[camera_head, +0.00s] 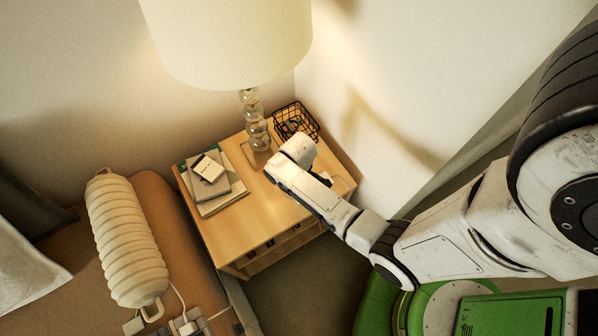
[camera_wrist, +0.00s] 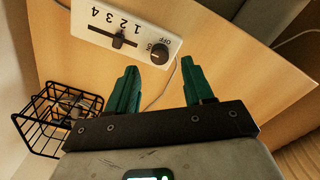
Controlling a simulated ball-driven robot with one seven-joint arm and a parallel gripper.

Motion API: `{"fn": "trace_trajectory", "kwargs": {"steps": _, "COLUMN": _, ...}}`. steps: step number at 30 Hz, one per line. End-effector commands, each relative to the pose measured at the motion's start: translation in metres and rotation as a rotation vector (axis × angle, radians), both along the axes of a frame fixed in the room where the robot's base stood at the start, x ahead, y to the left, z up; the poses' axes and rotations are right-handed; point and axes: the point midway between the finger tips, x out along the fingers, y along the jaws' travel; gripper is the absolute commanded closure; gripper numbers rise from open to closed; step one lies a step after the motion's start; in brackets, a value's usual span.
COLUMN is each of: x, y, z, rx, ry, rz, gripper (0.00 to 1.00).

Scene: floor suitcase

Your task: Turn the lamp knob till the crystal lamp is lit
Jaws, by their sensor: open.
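The crystal lamp (camera_head: 252,110) has stacked clear balls and a wide cream shade, and stands at the back of the wooden nightstand. I cannot tell from its pale shade whether it is lit. In the wrist view, a white control box (camera_wrist: 100,22) lies on the wood with a slider marked 1 to 4. Its round black lamp knob (camera_wrist: 159,53) has an OFF label beside it. My gripper (camera_wrist: 159,66) is open, its green fingers pointing toward the box. The knob shows between and just beyond the fingertips, with no visible contact.
The nightstand (camera_head: 235,235) bears books (camera_head: 219,195) with a white device on top at left. A black wire basket (camera_head: 296,119) is close to the lamp; it also shows left of my gripper (camera_wrist: 55,112). A ribbed cream lamp (camera_head: 127,240) lies at far left. Cables run near the box.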

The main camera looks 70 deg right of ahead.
Motion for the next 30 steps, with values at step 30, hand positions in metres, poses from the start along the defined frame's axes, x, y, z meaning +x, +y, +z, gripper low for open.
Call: {"fn": "trace_trajectory", "kwargs": {"steps": 30, "x": 0.000, "y": 0.000, "z": 0.069, "rx": 0.000, "ry": 0.000, "rz": 0.000, "gripper": 0.48}}
